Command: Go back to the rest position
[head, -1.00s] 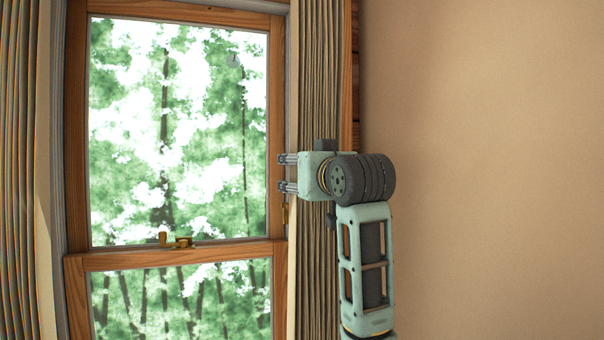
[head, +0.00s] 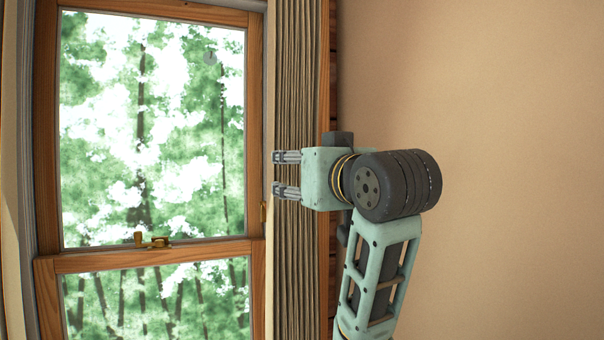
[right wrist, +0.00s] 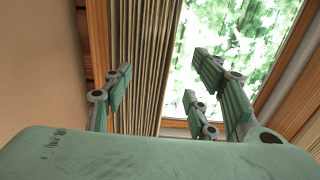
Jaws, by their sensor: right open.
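My right gripper (head: 287,174) is open and empty, in front of the right-hand curtain in the head view. Its fingers point left toward the window. In the right wrist view the open fingers (right wrist: 165,98) stand apart with nothing between them, and the curtain and window show beyond. My left gripper is not in view.
A wood-framed window (head: 150,262) with a brass latch (head: 152,241) fills the left side. A pleated curtain (head: 297,60) hangs at its right edge, with another strip of curtain at the far left. A bare tan wall (head: 500,110) takes up the right.

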